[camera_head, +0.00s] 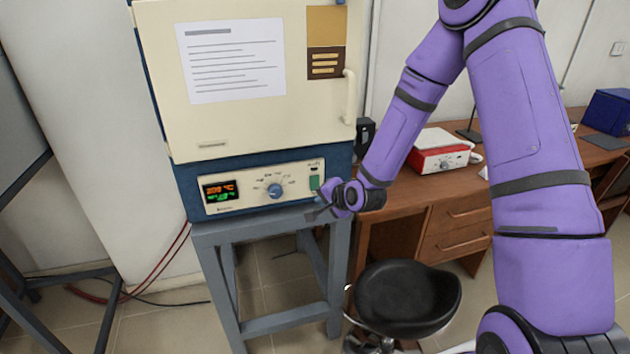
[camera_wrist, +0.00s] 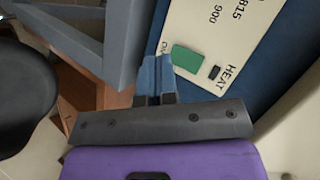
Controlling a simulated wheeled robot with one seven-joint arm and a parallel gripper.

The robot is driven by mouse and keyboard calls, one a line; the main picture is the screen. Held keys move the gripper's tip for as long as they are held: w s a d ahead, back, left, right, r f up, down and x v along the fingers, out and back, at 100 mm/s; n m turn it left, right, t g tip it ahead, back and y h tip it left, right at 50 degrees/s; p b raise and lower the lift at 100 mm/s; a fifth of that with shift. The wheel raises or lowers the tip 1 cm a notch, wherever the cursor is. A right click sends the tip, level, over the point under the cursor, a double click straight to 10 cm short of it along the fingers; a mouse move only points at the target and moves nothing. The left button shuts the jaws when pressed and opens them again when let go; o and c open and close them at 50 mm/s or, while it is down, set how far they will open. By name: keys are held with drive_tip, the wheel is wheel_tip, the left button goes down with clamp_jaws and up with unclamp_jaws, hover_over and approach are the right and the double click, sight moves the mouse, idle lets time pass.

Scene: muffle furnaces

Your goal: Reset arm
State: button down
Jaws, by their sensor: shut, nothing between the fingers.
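My purple arm reaches from the right of the head view to the front of the muffle furnace (camera_head: 262,130). My gripper (camera_head: 316,213) is shut and empty, close to the lower right of the furnace's control panel (camera_head: 245,194). In the wrist view, my gripper's fingertips (camera_wrist: 156,62) are together near the green switch (camera_wrist: 187,59) beside the word HEAT. I cannot tell whether they touch the panel. The switch also shows in the head view (camera_head: 315,183). The furnace door is closed and the display (camera_head: 220,191) is lit.
The furnace stands on a grey metal stand (camera_head: 215,262). A black stool (camera_head: 405,297) stands below my forearm. A wooden desk (camera_head: 450,210) to the right bears a red and white box (camera_head: 440,155). Red and black cables lie on the floor at left.

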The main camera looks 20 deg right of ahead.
drive_tip(key=shift+s, duration=0.15)
drive_tip(key=s+d+r+n+g+h, duration=0.1)
drive_tip(key=s+d+r+n+h, duration=0.15)
drive_tip(key=s+r, duration=0.6)
drive_tip(key=s+d+r+n+g+h, duration=0.1)
drive_tip(key=s+d+r+n+g, duration=0.2)
drive_tip(key=r, duration=1.1)
drive_tip(key=s+d+r+n, duration=0.1)
drive_tip(key=s+r, duration=0.4)
drive_tip(key=s, duration=0.7)
drive_tip(key=s+r+n+g, duration=0.1)
drive_tip(key=s+r+n, duration=0.3)
drive_tip(key=s, duration=0.7)
drive_tip(key=shift+s+d+r, duration=0.4)
drive_tip(key=shift+r, duration=0.15)
drive_tip(key=c, duration=1.8)
unclamp_jaws()
drive_tip(key=shift+h, duration=0.25)
drive_tip(key=shift+c, duration=0.2)
